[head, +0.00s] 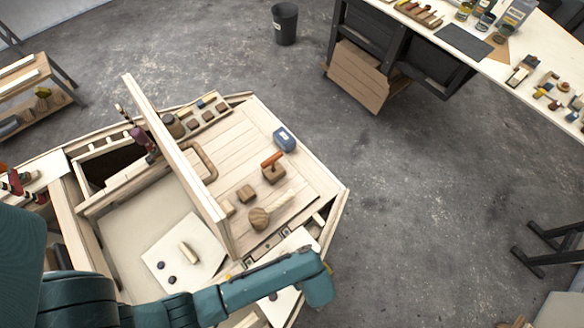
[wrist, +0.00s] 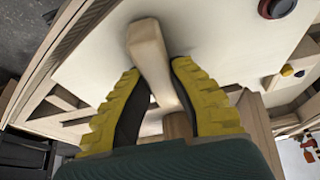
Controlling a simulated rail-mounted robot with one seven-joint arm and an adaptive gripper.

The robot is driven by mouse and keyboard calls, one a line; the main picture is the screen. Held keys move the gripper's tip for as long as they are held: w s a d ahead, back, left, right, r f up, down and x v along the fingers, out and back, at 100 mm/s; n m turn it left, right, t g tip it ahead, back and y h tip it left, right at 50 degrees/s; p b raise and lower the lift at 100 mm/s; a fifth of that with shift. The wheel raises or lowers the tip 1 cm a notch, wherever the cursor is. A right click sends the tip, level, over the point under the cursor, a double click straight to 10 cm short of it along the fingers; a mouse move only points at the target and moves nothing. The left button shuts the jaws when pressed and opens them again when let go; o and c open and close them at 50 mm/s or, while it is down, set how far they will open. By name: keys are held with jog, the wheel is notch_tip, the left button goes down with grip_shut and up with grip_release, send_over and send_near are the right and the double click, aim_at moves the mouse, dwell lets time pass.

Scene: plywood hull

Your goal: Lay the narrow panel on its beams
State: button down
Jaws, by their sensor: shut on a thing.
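In the wrist view my gripper (wrist: 156,70) has its two yellow-backed fingers closed around a pale wooden handle (wrist: 148,42). The handle stands on a broad white panel (wrist: 225,45), which I take to be the narrow panel. A dark, red-ringed knob (wrist: 277,7) sits near the panel's upper right. In the head view my arm covers most of this panel; a white part (head: 297,239) shows above the arm. My gripper is hidden there. Wooden beams (wrist: 80,35) run beside the panel in the wrist view. I cannot tell whether the panel touches them.
Another white panel (head: 160,248) with a wooden handle and dark knobs lies inside the hull. A tall plank wall (head: 176,150) stands across the hull. The plank deck (head: 235,145) holds a blue block (head: 284,138), a red-handled tool (head: 272,165) and wooden pieces.

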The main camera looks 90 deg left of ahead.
jog(key=shift+f+b, duration=0.35)
jog(key=shift+f, duration=0.2)
jog(key=c, duration=1)
grip_release()
